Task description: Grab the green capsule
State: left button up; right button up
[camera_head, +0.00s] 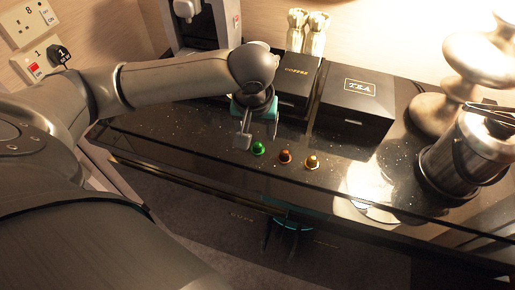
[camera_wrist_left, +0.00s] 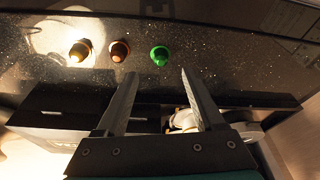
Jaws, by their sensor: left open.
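The green capsule (camera_head: 258,149) stands on the dark speckled counter, leftmost of a row of three capsules. It also shows in the left wrist view (camera_wrist_left: 160,55), just beyond my fingertips and between their lines. My left gripper (camera_head: 258,143) is open and empty, its fingers pointing down close to the green capsule in the head view. The gripper also shows in the left wrist view (camera_wrist_left: 158,72), with clear space between its two fingers. I cannot tell how high the fingertips are above the counter. My right gripper is not in view.
A brown capsule (camera_head: 285,156) and a gold capsule (camera_head: 312,162) stand right of the green one. Behind are a black coffee box (camera_head: 296,86), a black tea box (camera_head: 356,105) and a coffee machine (camera_head: 207,28). A metal kettle (camera_head: 462,160) stands at right. The counter's front edge is near.

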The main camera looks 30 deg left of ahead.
aim_at(257, 144)
pick_arm(q)
jog(key=shift+b+x, duration=0.75)
jog(key=shift+x, duration=2.8)
jog(key=shift+w+a, duration=0.1)
jog(key=shift+a, duration=0.05)
jog(key=shift+c, duration=0.2)
grip_shut()
